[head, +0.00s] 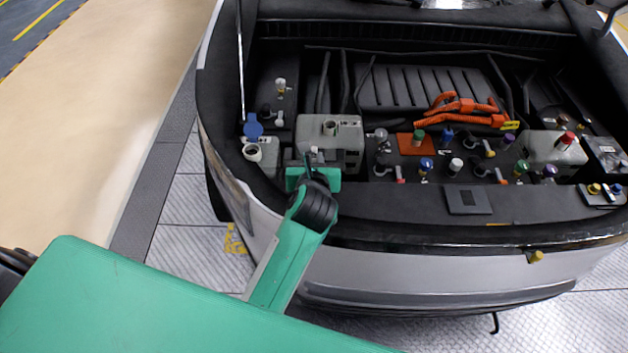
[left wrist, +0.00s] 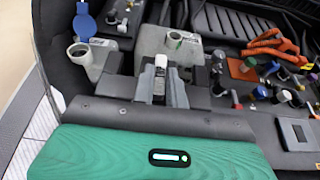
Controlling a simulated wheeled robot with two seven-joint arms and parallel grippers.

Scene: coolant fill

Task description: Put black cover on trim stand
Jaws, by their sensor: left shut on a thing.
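My left gripper (head: 312,170) reaches over the front edge of the engine bay, in front of a grey tank. In the left wrist view its fingers (left wrist: 160,90) are shut on a small pale-topped piece (left wrist: 160,64). The fingers hide its lower part, and I cannot tell if it is the black cover. My right gripper is not in view.
The grey tank (head: 345,130) has an open neck. A white open filler neck (head: 252,152) and a raised blue cap (head: 253,127) stand to the left. Several coloured caps crowd the bay to the right, below orange cables (head: 460,112). The front trim right of the gripper is mostly bare.

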